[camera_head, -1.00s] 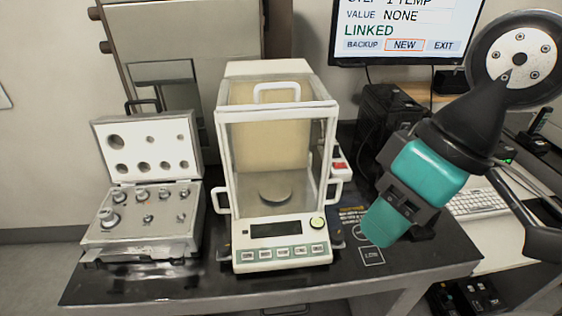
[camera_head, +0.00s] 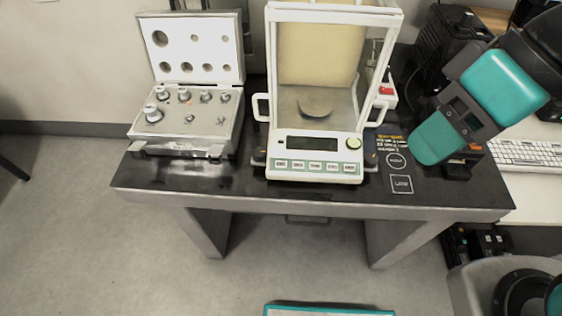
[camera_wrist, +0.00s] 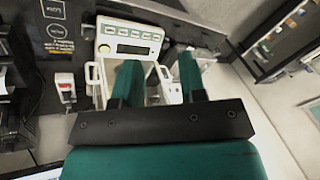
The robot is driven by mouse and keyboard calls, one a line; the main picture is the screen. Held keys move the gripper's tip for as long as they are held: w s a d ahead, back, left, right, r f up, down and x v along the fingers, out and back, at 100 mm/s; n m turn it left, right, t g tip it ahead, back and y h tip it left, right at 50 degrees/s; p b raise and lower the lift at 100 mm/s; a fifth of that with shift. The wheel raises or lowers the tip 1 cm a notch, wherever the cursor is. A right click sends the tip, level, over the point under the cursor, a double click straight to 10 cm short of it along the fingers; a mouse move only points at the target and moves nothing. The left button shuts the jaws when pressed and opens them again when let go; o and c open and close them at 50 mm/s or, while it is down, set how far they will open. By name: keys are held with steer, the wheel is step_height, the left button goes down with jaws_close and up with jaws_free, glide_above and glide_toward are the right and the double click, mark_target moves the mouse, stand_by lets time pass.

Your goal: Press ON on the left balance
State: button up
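A white balance (camera_head: 318,172) with a clear draft shield stands on the dark tabletop. Its display (camera_head: 312,142) is dark. A round pale-yellow button (camera_head: 353,143) sits right of the display, above a row of green-edged keys (camera_head: 307,166). The key labels are too small to read. The balance front also shows at the top of the wrist view (camera_wrist: 130,34), with the round button (camera_wrist: 104,48) left of the display. My teal gripper (camera_head: 432,148) hangs right of the balance, apart from it. In the wrist view my gripper (camera_wrist: 158,76) has its two fingers spread, with nothing held.
An open weight case (camera_head: 190,140) with several metal weights stands left of the balance. The dark table (camera_head: 240,178) has printed squares (camera_head: 401,184) at its front right. A black box (camera_head: 445,50) and a keyboard (camera_head: 530,153) are at the right. Floor in front is mostly clear.

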jaws_close()
stand_by(1.7)
